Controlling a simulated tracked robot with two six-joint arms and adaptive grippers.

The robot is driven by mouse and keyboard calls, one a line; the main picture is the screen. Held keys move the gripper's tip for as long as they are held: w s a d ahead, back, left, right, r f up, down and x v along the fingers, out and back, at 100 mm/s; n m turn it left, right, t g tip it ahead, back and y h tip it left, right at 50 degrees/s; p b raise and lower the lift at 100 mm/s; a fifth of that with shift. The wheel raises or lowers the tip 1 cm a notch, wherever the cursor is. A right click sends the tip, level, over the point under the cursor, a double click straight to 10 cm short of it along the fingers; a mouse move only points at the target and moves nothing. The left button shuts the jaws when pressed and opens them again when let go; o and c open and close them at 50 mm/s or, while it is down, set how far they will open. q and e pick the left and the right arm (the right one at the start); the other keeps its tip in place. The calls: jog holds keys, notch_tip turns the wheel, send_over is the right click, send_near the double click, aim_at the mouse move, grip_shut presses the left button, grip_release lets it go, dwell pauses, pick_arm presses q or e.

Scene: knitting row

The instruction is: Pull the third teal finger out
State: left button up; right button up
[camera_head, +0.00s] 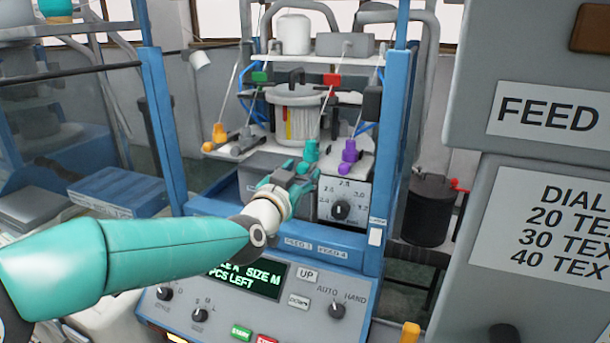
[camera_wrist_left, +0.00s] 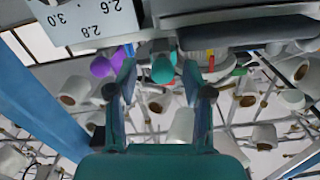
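The teal finger (camera_head: 310,152) is third in a row on the knitting machine, between a grey finger (camera_head: 245,140) and a purple finger (camera_head: 348,151). My left gripper (camera_head: 291,176) reaches in from the left, just below and in front of the teal finger. In the left wrist view, which looks upside down, the teal finger (camera_wrist_left: 163,68) lies between the two spread fingertips of my left gripper (camera_wrist_left: 160,80), with gaps on both sides. The purple finger (camera_wrist_left: 106,63) is just outside the left fingertip. My right gripper is not in view.
An orange finger (camera_head: 219,133) stands at the row's left end. A dial box (camera_head: 347,198) sits below the purple finger. Blue posts (camera_head: 166,120) frame the machine, and a control panel (camera_head: 255,300) is in front. A large grey cabinet (camera_head: 500,200) blocks the right side.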

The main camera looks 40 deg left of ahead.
pick_arm(q)
jog(key=shift+s+r, duration=0.1)
jog(key=shift+s, duration=0.2)
jog(key=v, duration=1.1)
jog(key=shift+s, duration=0.15)
jog(key=shift+d, duration=0.1)
